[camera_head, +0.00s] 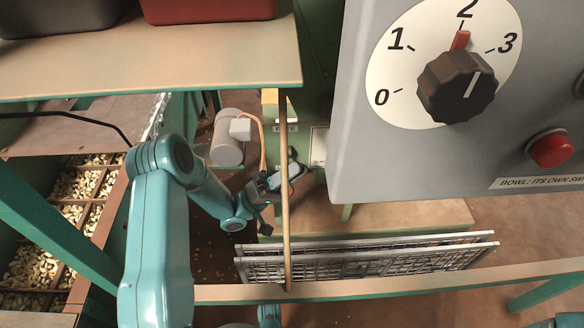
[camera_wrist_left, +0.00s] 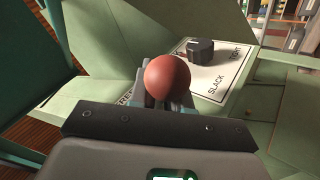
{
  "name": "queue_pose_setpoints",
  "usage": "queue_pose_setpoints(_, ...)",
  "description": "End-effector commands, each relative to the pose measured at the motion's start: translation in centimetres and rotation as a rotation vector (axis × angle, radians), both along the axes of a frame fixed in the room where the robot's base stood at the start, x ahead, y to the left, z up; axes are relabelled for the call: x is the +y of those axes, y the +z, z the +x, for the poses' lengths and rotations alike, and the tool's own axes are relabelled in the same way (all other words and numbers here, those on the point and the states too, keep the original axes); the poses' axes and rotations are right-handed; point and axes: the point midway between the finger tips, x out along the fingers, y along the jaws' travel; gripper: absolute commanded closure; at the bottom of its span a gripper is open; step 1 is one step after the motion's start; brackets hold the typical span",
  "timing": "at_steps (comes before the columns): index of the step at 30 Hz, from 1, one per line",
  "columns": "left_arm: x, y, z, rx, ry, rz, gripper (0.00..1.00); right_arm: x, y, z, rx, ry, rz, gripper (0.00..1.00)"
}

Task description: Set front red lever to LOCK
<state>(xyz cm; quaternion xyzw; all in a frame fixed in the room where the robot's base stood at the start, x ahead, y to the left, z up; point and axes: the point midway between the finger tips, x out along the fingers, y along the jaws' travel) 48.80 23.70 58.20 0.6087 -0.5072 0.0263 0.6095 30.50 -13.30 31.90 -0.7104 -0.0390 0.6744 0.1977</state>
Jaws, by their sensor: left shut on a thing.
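The front red lever's round red knob (camera_wrist_left: 167,78) shows in the left wrist view, between the jaws of my left gripper (camera_wrist_left: 166,98). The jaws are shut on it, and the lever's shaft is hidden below. A pale label plate beside it is partly covered; the letters "FREE" show in part left of the knob, and I see no LOCK marking. In the head view my left gripper (camera_head: 268,186) reaches in behind a thin wooden post, and the lever cannot be made out clearly there. My right gripper is in neither view.
A black knob (camera_wrist_left: 200,50) sits on the plate near "SLACK". A grey control box (camera_head: 365,150) with a dial and red button (camera_head: 550,149) fills the upper right. The wooden post (camera_head: 284,150), wire racks (camera_head: 365,258) and nut bins (camera_head: 75,195) surround my left arm.

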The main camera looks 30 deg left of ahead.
Motion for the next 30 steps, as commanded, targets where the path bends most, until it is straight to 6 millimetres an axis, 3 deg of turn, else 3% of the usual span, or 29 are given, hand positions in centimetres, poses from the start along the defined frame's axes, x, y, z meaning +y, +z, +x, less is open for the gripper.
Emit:
queue_pose_setpoints(15,-0.4,-0.12,-0.32,-0.005,-0.003,0.012,1.0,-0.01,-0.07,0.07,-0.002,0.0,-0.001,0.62)
queue_pose_setpoints(16,-0.4,-0.12,-0.32,-0.005,-0.003,0.011,0.8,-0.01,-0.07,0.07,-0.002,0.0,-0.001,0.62)
queue_pose_setpoints(18,-0.36,-0.13,-0.3,-0.005,-0.003,0.011,0.62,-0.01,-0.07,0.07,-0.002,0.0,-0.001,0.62)
queue_pose_setpoints(30,0.36,-1.01,-0.18,-0.005,-0.001,0.007,0.62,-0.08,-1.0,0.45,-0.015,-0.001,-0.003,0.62)
